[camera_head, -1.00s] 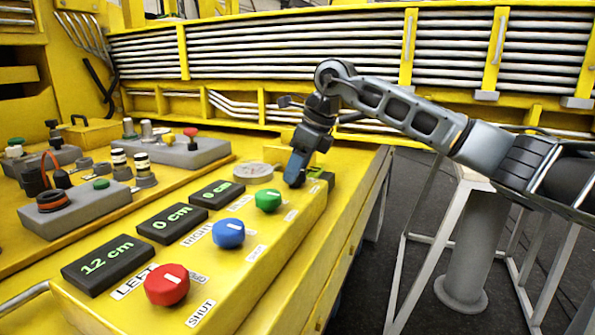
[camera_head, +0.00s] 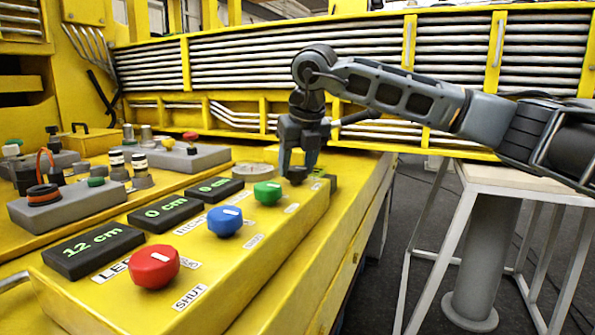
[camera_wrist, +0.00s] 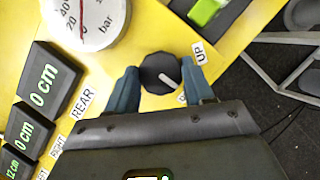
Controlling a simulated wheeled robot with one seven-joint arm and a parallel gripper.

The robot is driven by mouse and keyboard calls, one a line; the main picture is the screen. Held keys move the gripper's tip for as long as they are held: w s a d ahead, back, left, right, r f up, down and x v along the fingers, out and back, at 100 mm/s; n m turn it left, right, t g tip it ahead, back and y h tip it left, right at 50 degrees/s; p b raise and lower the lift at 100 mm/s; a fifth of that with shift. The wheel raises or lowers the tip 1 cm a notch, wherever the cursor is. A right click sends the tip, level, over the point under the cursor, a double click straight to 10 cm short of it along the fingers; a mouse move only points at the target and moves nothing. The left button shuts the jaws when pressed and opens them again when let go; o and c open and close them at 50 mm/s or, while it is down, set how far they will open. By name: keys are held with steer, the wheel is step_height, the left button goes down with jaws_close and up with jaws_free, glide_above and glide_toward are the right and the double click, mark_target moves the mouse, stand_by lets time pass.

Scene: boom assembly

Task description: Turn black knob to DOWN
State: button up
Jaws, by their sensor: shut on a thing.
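The black knob (camera_wrist: 159,74) sits on the yellow panel, between the two blue fingers of my gripper (camera_wrist: 161,82) in the wrist view. The gripper is shut on it. The knob's white pointer slants to the lower right, toward a small label (camera_wrist: 182,98) that is mostly hidden by the right finger. The UP label (camera_wrist: 200,53) is to the right of the knob. In the head view my gripper (camera_head: 298,163) points down at the far end of the console, and the black knob (camera_head: 296,176) shows small and dark at the fingertips.
A green knob (camera_head: 267,193), a blue knob (camera_head: 225,221) and a red knob (camera_head: 153,267) line the console. Black displays, including one reading 12 cm (camera_head: 93,250), stand left of them. A round bar gauge (camera_wrist: 92,18) is near the gripper. A green-topped object (camera_wrist: 205,11) lies beyond the knob.

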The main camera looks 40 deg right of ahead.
steer(key=shift+m, duration=0.4)
steer(key=o, duration=1)
steer(key=v, duration=0.7)
steer(key=shift+r, duration=0.35)
steer(key=shift+s+a, duration=0.1)
